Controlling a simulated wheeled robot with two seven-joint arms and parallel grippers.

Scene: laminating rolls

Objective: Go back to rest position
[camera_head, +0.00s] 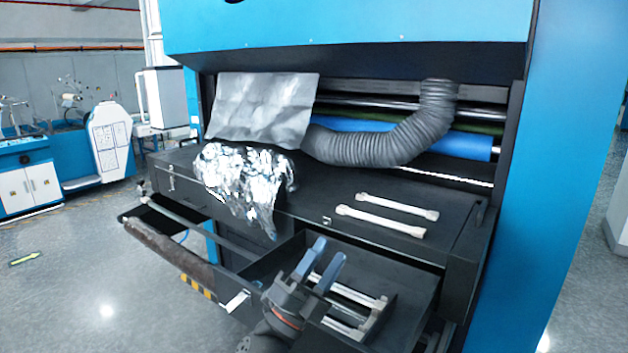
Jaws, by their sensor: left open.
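My left gripper (320,267) is in the lower middle of the head view, with two blue fingers standing apart and nothing between them. It is over the open black drawer (408,318) at the front of the blue machine. Light-coloured bars (352,292) lie in the drawer, partly behind the gripper. My right gripper is not in view.
Two white rods (380,221) lie on the machine's black ledge (455,205). Crumpled silver film (245,180) hangs over the ledge's left part. A grey corrugated hose (385,145) crosses the opening by a blue roll (470,143). Open floor (80,270) is at left.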

